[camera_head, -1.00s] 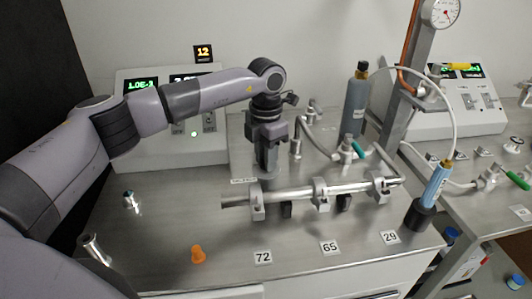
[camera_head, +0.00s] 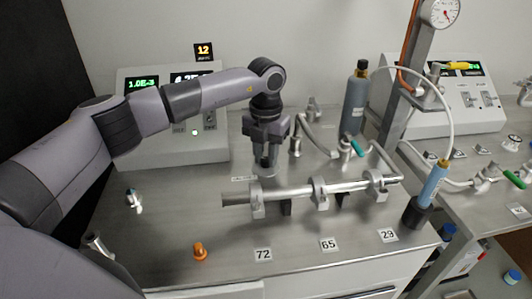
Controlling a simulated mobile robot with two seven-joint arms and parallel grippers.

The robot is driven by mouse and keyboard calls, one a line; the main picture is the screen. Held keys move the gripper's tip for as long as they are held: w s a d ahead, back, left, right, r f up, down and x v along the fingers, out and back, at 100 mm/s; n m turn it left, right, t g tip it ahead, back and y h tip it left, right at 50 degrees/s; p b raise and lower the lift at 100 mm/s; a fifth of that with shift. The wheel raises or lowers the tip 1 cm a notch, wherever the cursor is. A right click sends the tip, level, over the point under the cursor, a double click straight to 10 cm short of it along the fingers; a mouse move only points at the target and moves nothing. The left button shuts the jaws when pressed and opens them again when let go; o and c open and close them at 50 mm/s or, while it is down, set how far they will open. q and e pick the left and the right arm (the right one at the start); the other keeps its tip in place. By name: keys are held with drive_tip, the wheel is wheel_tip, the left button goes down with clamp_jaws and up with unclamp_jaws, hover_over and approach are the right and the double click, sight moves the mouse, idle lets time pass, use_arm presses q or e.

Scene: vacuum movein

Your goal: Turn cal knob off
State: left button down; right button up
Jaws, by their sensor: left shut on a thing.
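My left arm comes in from the left and its gripper (camera_head: 266,160) points straight down at the bench, behind the metal tube. It is shut on a small silver knob (camera_head: 267,172), mostly hidden by the fingers. A small white label (camera_head: 243,179), too small to read, lies beside it. I cannot read whether this is the cal knob or which position it is in. My right gripper is not in view.
A metal tube (camera_head: 300,191) in clamps runs just in front of the gripper. A control box (camera_head: 170,140) with green displays stands behind my arm. An orange cone-like piece (camera_head: 200,252) and a silver fitting (camera_head: 132,198) stand at the left front. A grey bottle (camera_head: 355,105) stands behind right.

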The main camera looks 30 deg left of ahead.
sight(266, 159)
use_arm(q)
drive_tip(key=shift+r, duration=0.1)
drive_tip(key=c, duration=0.9)
unclamp_jaws()
drive_tip(key=shift+r+b, duration=0.4)
drive_tip(key=shift+r, duration=3.15)
drive_tip(key=shift+f, duration=0.1)
